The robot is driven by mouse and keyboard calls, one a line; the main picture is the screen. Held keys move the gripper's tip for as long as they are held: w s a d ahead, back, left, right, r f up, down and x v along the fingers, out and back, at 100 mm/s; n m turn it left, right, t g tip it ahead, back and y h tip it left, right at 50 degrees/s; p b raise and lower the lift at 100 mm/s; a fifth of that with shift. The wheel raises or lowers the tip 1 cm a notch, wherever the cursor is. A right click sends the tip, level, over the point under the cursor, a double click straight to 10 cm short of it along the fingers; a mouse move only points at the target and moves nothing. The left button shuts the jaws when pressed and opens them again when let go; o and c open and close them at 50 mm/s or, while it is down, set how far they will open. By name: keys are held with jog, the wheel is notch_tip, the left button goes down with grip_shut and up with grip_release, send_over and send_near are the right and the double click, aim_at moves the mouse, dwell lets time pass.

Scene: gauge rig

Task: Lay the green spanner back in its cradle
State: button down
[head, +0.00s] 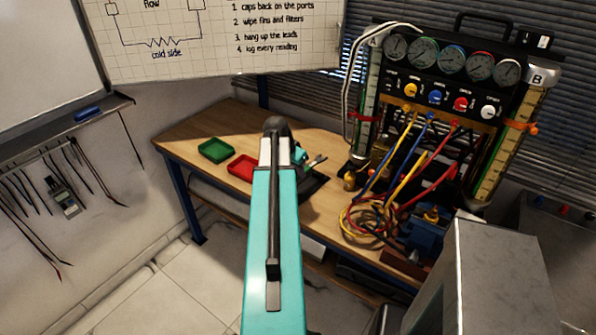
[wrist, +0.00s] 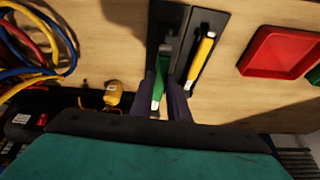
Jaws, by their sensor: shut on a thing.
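The green spanner (wrist: 158,84) is between the dark fingers of my gripper (wrist: 163,78) in the wrist view. My gripper is shut on it, and the fingers hide part of it. A dark cradle (wrist: 166,22) lies on the bench beyond the spanner's far end. The spanner lines up roughly with its length; I cannot tell whether they touch. In the head view my gripper (head: 305,158) is over the bench, largely hidden behind my own arm, and the spanner cannot be made out clearly.
A yellow-handled tool (wrist: 202,54) lies on a dark plate just right of the spanner. A red tray (wrist: 282,52) is further right; a green tray (head: 216,151) shows in the head view. Coiled hoses (head: 372,215) and the gauge rig (head: 450,75) crowd the bench's right side.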

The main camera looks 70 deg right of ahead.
jog(key=shift+a+f, duration=0.1)
jog(key=shift+f, duration=0.05)
jog(key=shift+f+b, duration=1.75)
jog(key=shift+f, duration=0.8)
jog(key=shift+w+f+b, duration=0.15)
jog(key=shift+f+b, duration=0.5)
jog(key=shift+f, duration=0.1)
dwell(0.5)
jog(key=c, duration=1.6)
grip_release()
jog(key=shift+a, duration=0.1)
jog(key=shift+b+v, duration=1.35)
jog(key=shift+v, duration=5.5)
